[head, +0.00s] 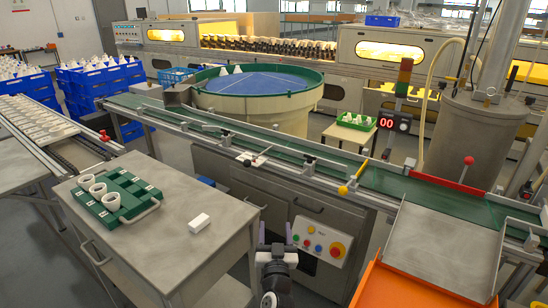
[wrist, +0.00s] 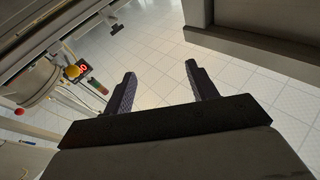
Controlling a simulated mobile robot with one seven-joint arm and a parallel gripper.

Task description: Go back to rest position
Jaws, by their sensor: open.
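My gripper (head: 277,238) is at the bottom middle of the head view, in front of the conveyor cabinet and to the right of the grey side table. In the wrist view my gripper (wrist: 157,85) has its two dark fingers spread wide. Nothing is between them, and pale floor tiles show beyond. No held object is visible in either view.
The green conveyor (head: 330,175) and control panel (head: 320,243) are close ahead. An orange tray (head: 410,285) is at right.

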